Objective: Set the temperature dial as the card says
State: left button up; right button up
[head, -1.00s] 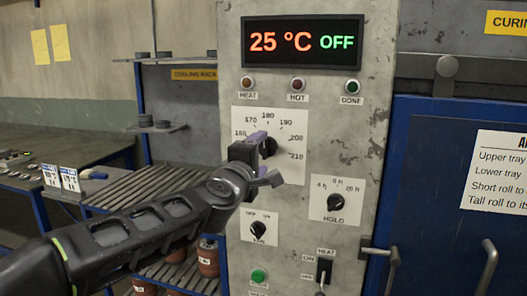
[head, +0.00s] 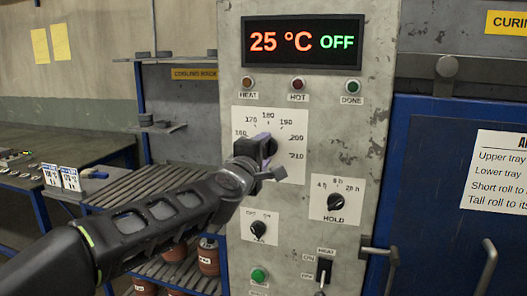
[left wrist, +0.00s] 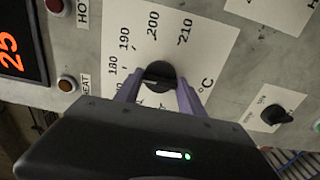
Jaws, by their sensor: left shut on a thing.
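The temperature dial is a round black knob on a white scale plate (head: 293,171) marked 160 to 210; it shows best in the left wrist view, where the dial (left wrist: 158,74) sits between two purple fingers. My left gripper (head: 267,150) is shut on the dial, with one finger on each side, also in the left wrist view (left wrist: 160,88). The gripper hides much of the dial in the head view, and I cannot tell where its pointer stands. A white card (head: 496,172) on the blue door at right carries text cut off by the picture edge. My right gripper is out of view.
The display (head: 303,42) reads 25 °C and OFF. Below the dial are the hold knob (head: 336,202), a smaller knob (head: 258,230), a green button (head: 259,275) and the heat switch (head: 323,270). A slatted rack (head: 165,180) stands left of the panel.

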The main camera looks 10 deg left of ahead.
pick_arm(q)
jog(key=c, duration=0.5)
jog(key=shift+m, duration=0.3)
jog(key=shift+m+p, duration=1.7)
jog(key=shift+m, duration=1.5)
jog(key=shift+f, duration=0.1)
jog(key=o, duration=1.4)
